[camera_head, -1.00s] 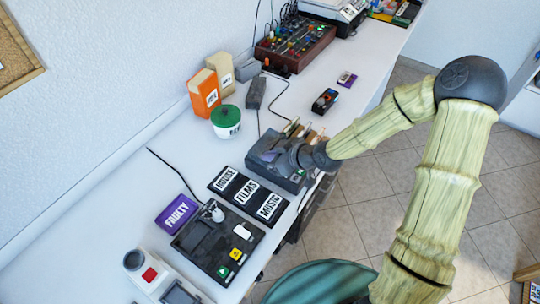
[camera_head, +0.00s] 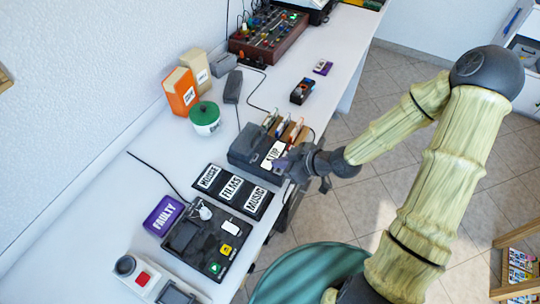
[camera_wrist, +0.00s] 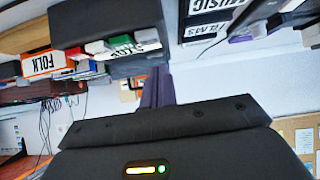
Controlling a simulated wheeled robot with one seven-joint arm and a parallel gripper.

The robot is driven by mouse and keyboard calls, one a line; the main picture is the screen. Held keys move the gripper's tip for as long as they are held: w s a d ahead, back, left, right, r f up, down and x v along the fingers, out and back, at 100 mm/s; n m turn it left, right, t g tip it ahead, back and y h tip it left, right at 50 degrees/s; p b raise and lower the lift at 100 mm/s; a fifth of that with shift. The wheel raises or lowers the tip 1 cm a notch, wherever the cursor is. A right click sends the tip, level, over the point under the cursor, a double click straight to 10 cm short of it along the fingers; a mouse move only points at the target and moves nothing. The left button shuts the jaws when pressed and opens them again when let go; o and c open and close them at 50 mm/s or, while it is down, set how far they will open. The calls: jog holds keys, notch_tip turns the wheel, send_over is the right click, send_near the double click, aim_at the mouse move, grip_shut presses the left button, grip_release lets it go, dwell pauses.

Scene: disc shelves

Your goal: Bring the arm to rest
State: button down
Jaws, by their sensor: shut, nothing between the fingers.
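My gripper (camera_head: 289,167) hangs at the right front of a dark box (camera_head: 245,146) on the white counter, near the counter's front edge. It is shut and empty. Its shut fingers (camera_wrist: 157,88) show as a narrow dark purple shape in the wrist view, in front of the gripper body (camera_wrist: 165,140). My arm reaches in from the right and bends at a dark elbow. In the head view the fingertips are small and partly merge with the box behind them, so I cannot tell whether they touch it.
Black HOUSE, FILMS and MUSIC slots (camera_head: 231,190), a purple FAULTY block (camera_head: 163,215) and a dark control panel (camera_head: 205,240) lie on the counter (camera_head: 110,210). A green-lidded pot (camera_head: 204,120) stands behind. A teal round seat (camera_head: 315,275) is below the arm. Open floor lies right.

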dwell(0.6)
jog(key=s+d+r+m+g+h+p, duration=0.1)
jog(key=d+r+m+h+p, duration=0.25)
jog(key=d, duration=0.25)
jog(key=s+d+r+m+h+p, duration=0.1)
jog(key=d+r+m+h+p, duration=0.1)
jog(key=d+r+h, duration=0.3)
jog(key=s+d+r+m+p, duration=0.2)
jog(key=s+r+m, duration=0.1)
jog(key=r, duration=0.3)
jog(key=s+d+r+m+h+p, duration=0.1)
jog(key=s+d+r+m+p, duration=0.1)
jog(key=r+m, duration=0.3)
jog(key=shift+s+d+r+g, duration=0.4)
jog(key=shift+s+d+r, duration=0.35)
jog(key=shift+d+r, duration=0.15)
